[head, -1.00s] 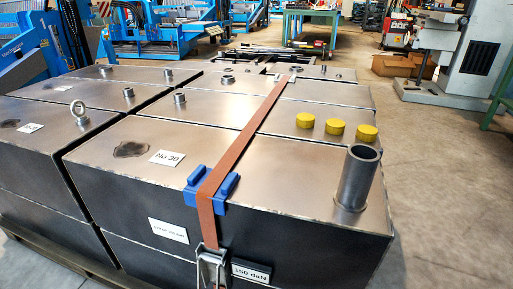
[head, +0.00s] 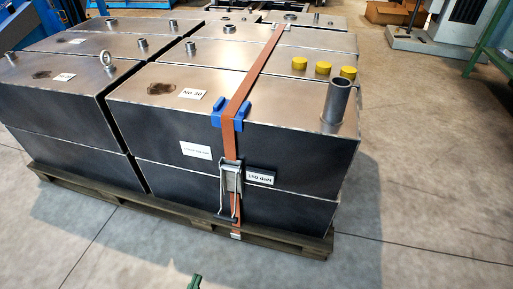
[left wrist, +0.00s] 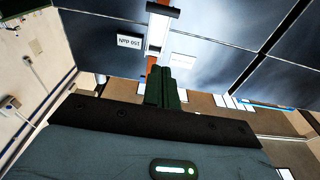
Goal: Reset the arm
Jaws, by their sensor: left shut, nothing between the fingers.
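My left gripper (head: 195,281) shows only as a small green tip at the bottom edge of the head view, in front of the pallet and apart from it. In the left wrist view its two green fingers (left wrist: 166,88) are closed together with nothing between them. Beyond them, the dark block front and the strap's metal ratchet buckle (left wrist: 157,28) appear upside down. The rest of the left arm is hidden below the head view. My right gripper is in neither view.
Dark steel weight blocks (head: 170,119) stand on a wooden pallet (head: 285,236). An orange strap (head: 255,70) with a ratchet buckle (head: 231,179) runs over them. Yellow caps and an upright pipe (head: 336,101) stick up on top. The floor in front and right is clear.

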